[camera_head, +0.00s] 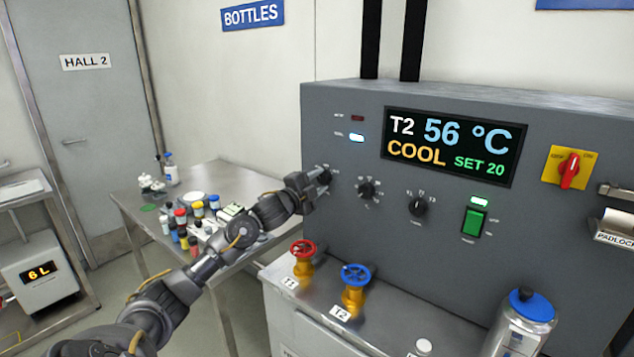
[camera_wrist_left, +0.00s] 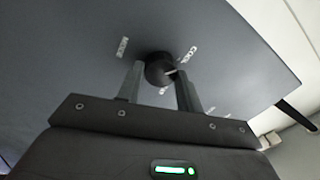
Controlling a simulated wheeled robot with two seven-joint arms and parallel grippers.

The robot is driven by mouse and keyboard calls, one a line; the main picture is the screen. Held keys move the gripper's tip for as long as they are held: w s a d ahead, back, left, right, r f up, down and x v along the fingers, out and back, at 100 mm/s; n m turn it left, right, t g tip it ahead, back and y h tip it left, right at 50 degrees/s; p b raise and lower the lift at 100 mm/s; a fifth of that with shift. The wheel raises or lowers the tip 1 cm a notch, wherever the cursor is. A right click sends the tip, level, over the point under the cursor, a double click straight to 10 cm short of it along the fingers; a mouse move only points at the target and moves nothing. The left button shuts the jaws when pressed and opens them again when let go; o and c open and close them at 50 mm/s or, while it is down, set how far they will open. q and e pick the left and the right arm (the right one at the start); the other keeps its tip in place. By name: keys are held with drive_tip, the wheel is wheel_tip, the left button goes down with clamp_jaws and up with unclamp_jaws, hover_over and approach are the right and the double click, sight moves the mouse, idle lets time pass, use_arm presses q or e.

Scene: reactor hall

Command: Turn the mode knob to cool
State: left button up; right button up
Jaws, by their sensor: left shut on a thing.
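The black mode knob (camera_wrist_left: 159,68) is on the grey panel, between the two fingers of my left gripper (camera_wrist_left: 160,84) in the left wrist view. The fingers stand on either side of it, shut on it. The label MODE is at the knob's left and COOL at its upper right; its white mark appears to point toward COOL. In the head view my left gripper (camera_head: 313,188) reaches the panel's left end, and the knob (camera_head: 324,176) is partly hidden by it. The display (camera_head: 453,147) reads T2, 56 °C, COOL, SET 20. My right gripper is out of view.
Right of the mode knob are two more black knobs (camera_head: 368,189), a green switch (camera_head: 473,221) and a red-handled switch (camera_head: 569,170). Red (camera_head: 302,249) and blue (camera_head: 355,273) valves stand below. A side table (camera_head: 213,176) with bottles is at the left, behind my arm.

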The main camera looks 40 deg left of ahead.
use_arm(q)
drive_tip(key=o, duration=1)
drive_tip(key=shift+s, duration=0.15)
drive_tip(key=s+b, duration=0.3)
drive_tip(key=s, duration=0.7)
drive_tip(key=shift+s+d+f+b, duration=0.15)
drive_tip(key=shift+s+f+b, duration=0.15)
drive_tip(key=shift+f+b, duration=0.1)
